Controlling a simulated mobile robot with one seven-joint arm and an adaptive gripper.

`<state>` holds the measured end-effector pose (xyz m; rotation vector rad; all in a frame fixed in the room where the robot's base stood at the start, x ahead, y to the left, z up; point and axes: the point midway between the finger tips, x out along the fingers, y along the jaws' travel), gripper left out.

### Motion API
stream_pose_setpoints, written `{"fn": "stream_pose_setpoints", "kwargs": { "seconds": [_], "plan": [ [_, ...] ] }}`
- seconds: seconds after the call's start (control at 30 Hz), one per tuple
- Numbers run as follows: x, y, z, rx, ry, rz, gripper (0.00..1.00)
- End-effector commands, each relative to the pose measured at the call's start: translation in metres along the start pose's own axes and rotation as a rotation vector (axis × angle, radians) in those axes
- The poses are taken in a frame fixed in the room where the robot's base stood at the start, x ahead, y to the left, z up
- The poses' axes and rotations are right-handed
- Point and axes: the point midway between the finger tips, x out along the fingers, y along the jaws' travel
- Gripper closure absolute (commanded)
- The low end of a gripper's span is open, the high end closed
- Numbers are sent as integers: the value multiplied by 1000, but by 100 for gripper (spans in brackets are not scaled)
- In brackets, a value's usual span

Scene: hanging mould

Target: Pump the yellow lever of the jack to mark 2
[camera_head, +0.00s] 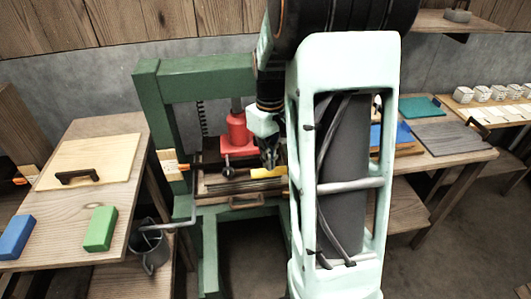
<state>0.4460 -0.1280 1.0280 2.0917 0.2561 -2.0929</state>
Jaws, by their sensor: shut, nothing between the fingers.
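The red jack (238,132) stands inside the green press frame (158,85). Its yellow lever (262,174) sticks out to the right at the jack's lower part, just below my gripper. My gripper (270,167) is shut and points down, close above the yellow lever; whether it touches the lever cannot be told. My own arm covers the right side of the frame and perhaps the lever's far end. A white and orange label (172,166) is on the frame's left post; its marks are too small to read.
A wooden table (72,200) at left holds a board with a black handle (92,160), a green block (101,228) and a blue block (15,237). A metal can (150,250) is beside the frame. A table with a grey board (449,137) is at right.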

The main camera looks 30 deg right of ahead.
Motion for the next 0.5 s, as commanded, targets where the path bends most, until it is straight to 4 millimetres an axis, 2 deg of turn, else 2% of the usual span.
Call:
{"fn": "stream_pose_setpoints", "kwargs": {
  "seconds": [0.17, 0.5],
  "plan": [
    [-3, 0, 0, 0, 1, 0, 100],
    [-42, 0, 0, 0, 1, 1, 100]
  ]
}}
